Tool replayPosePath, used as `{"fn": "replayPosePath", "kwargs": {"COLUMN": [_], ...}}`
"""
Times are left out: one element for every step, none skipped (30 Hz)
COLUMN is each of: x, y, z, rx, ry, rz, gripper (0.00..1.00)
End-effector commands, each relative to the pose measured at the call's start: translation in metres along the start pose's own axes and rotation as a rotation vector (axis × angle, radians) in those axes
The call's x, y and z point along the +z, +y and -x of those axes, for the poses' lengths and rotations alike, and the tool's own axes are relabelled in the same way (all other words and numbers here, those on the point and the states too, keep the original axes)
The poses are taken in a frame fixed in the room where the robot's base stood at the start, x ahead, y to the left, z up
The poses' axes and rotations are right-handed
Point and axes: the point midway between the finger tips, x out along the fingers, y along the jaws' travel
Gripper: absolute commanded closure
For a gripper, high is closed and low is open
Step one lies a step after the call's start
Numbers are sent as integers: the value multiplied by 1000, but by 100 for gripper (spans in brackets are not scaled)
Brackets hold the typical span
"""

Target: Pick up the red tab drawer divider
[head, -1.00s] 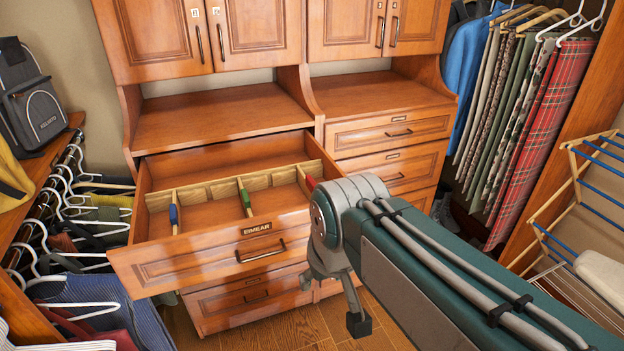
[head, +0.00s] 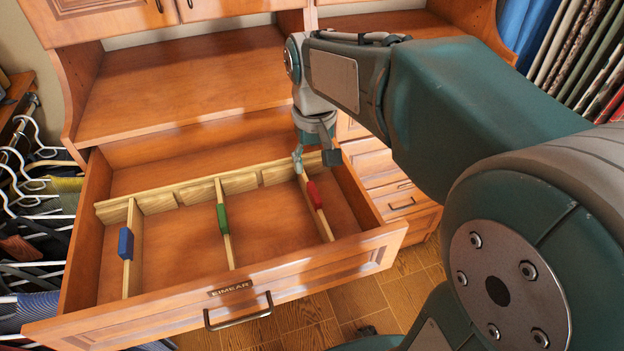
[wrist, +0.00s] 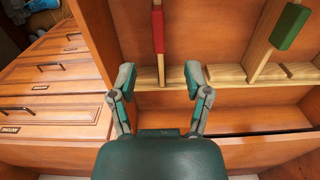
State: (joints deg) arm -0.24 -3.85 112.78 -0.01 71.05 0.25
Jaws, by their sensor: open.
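The red tab drawer divider (head: 314,200) stands in the open drawer, its far end at the slotted wooden rail (head: 240,183). It is the rightmost of three dividers in the head view. In the wrist view the red tab divider (wrist: 158,32) runs up from the rail, tab on its upper part. My gripper (head: 298,162) is over the far end of this divider. In the wrist view my gripper (wrist: 160,84) is open, with one finger on each side of the divider's line. Nothing is held. Whether the fingers reach down to the rail is unclear.
A green tab divider (head: 223,222) and a blue tab divider (head: 126,245) stand further left in the drawer (head: 180,296). The drawer's right wall (head: 354,190) is close to the red divider. Hanging clothes (head: 590,50) are at the right.

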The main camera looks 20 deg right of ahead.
Motion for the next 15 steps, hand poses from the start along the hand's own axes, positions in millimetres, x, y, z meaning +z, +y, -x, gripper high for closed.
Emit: {"fn": "replayPosePath", "kwargs": {"x": [0,0,0,0,0,0,0,0,-1,-1,-1,-1,-1,-1,-1], "y": [0,0,0,0,0,0,-1,-1,0,0,0,0,0,0,0], "z": [-3,-6,-12,-17,-22,-29,-34,-39,-45,-48,-51,-54,-55,-57,-61], "rx": [0,0,0,0,0,0,1,1,0,0,0,0,0,0,0], "ry": [-3,-4,-4,-5,-5,-5,-5,-6,-4,-5,-4,-2,-2,-2,-3], "rz": [0,0,0,0,0,0,0,0,0,0,0,0,0,0,0], "gripper": [37,37,37,37,37,37,37,37,37,37,37,37,37,37,37]}}
